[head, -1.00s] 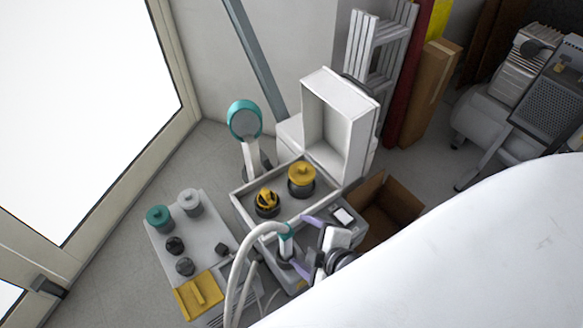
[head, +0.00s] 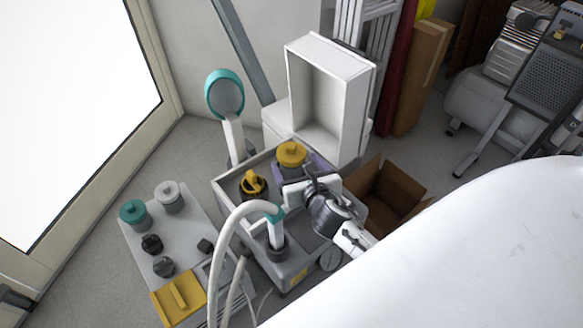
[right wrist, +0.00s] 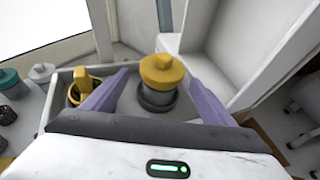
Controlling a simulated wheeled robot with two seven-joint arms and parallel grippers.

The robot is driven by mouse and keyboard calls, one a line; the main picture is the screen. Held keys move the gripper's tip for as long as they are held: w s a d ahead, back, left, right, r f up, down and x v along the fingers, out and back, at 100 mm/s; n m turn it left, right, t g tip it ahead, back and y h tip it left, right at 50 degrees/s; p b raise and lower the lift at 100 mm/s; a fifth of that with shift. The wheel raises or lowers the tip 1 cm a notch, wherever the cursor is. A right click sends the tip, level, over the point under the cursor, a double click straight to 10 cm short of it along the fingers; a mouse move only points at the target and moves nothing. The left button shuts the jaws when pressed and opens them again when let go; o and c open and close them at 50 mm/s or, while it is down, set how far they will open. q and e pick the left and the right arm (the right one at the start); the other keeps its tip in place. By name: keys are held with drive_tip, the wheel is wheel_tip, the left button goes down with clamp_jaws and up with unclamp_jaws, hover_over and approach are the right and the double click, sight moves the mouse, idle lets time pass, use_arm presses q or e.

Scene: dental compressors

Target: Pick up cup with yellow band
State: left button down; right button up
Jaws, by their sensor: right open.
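A cup with a yellow top (head: 291,153) and a grey body stands in the light grey tray (head: 222,196). The cup shows upright in the right wrist view (right wrist: 162,75), on a dark round base. My right gripper (head: 300,168) is open, close to this cup on its near side. In the right wrist view the purple fingers of the gripper (right wrist: 156,72) are spread to its left and right, and nothing is held. The gripper partly hides the cup's lower part in the head view. My left gripper is not in view.
A yellow and black piece (head: 253,184) sits left of the cup in the tray. A tall white open box (head: 330,95) stands behind. A pale hose (head: 222,250) curves in front. An open cardboard box (head: 388,200) lies to the right. A side surface (head: 190,235) holds several containers.

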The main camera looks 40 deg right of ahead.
sight(291, 156)
drive_tip(key=shift+x, duration=0.85)
drive_tip(key=w+f+b, duration=0.1)
drive_tip(key=w+d+b, duration=0.1)
drive_tip(key=w+f+b, duration=0.1)
drive_tip(key=shift+w+d+f, duration=0.2)
drive_tip(key=shift+d+f, duration=0.05)
drive_tip(key=shift+f, duration=0.05)
drive_tip(key=shift+w+d, duration=0.1)
drive_tip(key=shift+w, duration=0.25)
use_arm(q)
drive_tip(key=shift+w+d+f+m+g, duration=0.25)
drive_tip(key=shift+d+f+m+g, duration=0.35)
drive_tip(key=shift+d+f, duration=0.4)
use_arm(e)
drive_tip(key=c, duration=1.1)
drive_tip(key=shift+r, duration=0.1)
drive_tip(key=shift+c, duration=0.8)
drive_tip(key=shift+r, duration=0.1)
